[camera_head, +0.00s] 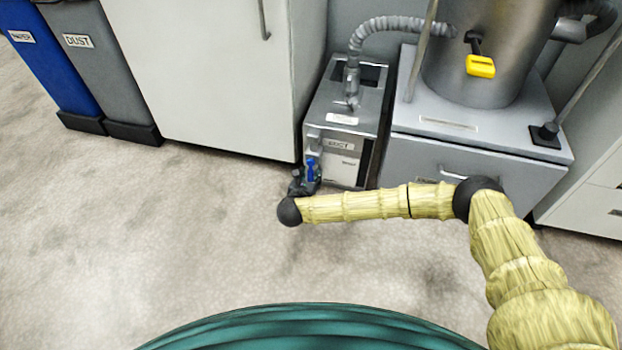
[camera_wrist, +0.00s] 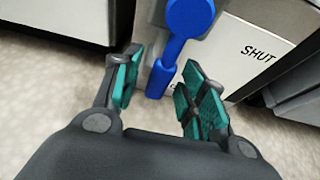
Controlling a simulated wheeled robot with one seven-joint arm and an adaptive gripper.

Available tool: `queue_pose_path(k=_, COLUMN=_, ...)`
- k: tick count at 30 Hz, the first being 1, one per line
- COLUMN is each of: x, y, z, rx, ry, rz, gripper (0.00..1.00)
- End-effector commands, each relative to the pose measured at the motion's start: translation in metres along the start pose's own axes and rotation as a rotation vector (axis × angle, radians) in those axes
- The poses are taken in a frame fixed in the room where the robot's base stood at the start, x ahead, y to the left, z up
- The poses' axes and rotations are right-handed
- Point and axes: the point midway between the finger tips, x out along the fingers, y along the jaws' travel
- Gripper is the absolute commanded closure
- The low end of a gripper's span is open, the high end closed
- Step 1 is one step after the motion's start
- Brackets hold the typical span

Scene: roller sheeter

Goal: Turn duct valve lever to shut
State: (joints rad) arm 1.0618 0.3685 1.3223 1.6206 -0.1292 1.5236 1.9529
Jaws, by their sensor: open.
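The blue valve lever (camera_wrist: 168,60) has a round hub at the top of the wrist view. Its handle points down and slightly left. In the head view the lever (camera_head: 310,170) is a small blue shape at the front of a grey cabinet (camera_head: 344,103). My gripper (camera_wrist: 160,76) is open, with a green-padded finger on each side of the handle's lower end. I cannot tell whether either pad touches it. A "SHUT" label (camera_wrist: 258,50) is on the pale panel right of the lever. Another label beside the handle's end is mostly hidden.
A ribbed hose (camera_head: 395,24) runs from the cabinet top to a metal drum (camera_head: 490,62) with a yellow handle (camera_head: 481,66). A white cabinet (camera_head: 215,75) stands to the left, with a dust bin (camera_head: 110,70) beyond. The floor in front is clear.

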Motion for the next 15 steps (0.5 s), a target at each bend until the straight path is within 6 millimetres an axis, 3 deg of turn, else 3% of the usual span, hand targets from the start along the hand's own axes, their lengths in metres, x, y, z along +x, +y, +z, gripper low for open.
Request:
queue_pose_path(k=5, x=0.0102, y=-0.0003, z=-0.0001, rx=0.0, ry=0.0, rz=0.0, gripper=0.58)
queue_pose_path(k=14, x=0.011, y=-0.0002, z=0.0006, rx=0.0, ry=0.0, rz=0.0, gripper=0.58)
queue_pose_path(k=15, x=0.011, y=-0.0002, z=0.0006, rx=0.0, ry=0.0, rz=0.0, gripper=0.65)
